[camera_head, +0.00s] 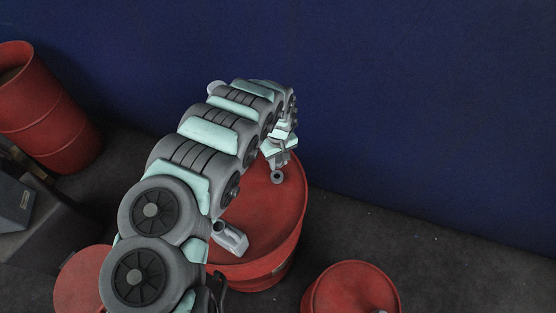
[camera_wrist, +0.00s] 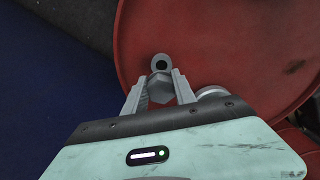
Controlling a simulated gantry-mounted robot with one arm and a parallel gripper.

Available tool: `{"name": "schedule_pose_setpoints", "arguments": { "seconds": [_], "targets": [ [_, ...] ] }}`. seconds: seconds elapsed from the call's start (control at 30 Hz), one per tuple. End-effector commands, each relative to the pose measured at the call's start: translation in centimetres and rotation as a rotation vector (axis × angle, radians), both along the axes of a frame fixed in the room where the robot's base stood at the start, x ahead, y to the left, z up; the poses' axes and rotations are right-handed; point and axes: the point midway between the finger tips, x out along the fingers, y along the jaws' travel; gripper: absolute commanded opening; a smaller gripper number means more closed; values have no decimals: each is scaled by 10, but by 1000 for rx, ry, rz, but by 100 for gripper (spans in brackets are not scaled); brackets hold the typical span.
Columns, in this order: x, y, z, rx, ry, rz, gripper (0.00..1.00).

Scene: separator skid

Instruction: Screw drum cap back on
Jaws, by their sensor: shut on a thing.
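The red drum (camera_head: 262,215) stands upright under my arm, and its lid fills the upper right of the wrist view (camera_wrist: 225,45). A grey ring with a dark opening (camera_wrist: 160,63) is on the lid near its edge; it also shows in the head view (camera_head: 277,178). My gripper (camera_wrist: 160,84) is shut on a grey six-sided cap (camera_wrist: 161,89). The cap appears just beside the opening in the wrist view, not covering it; its height above the lid is hard to tell. In the head view my gripper (camera_head: 279,158) is over the lid's far part, and the cap is not clear.
A grey fitting (camera_head: 230,238) sits on the lid's near side. Other red drums stand at far left (camera_head: 45,110), lower left (camera_head: 80,282) and lower right (camera_head: 350,290). A dark blue wall (camera_head: 420,100) rises behind. A grey box (camera_head: 12,205) is at left.

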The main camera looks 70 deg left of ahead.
Motion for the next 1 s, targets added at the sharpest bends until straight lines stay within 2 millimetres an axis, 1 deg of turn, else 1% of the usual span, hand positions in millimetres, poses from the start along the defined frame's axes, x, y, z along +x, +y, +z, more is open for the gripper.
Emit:
{"name": "schedule_pose_setpoints", "arguments": {
  "seconds": [0.1, 0.27, 0.7, 0.83, 1.0],
  "targets": [
    [-4, 2, -4, 1, -1, 11, 0],
    [-4, 2, -12, 2, -2, 11, 0],
    [-3, 1, -52, 0, -1, 8, 0],
    [-3, 1, -59, 0, -1, 9, 0],
    [-3, 1, -62, 1, -1, 9, 0]
  ]
}}
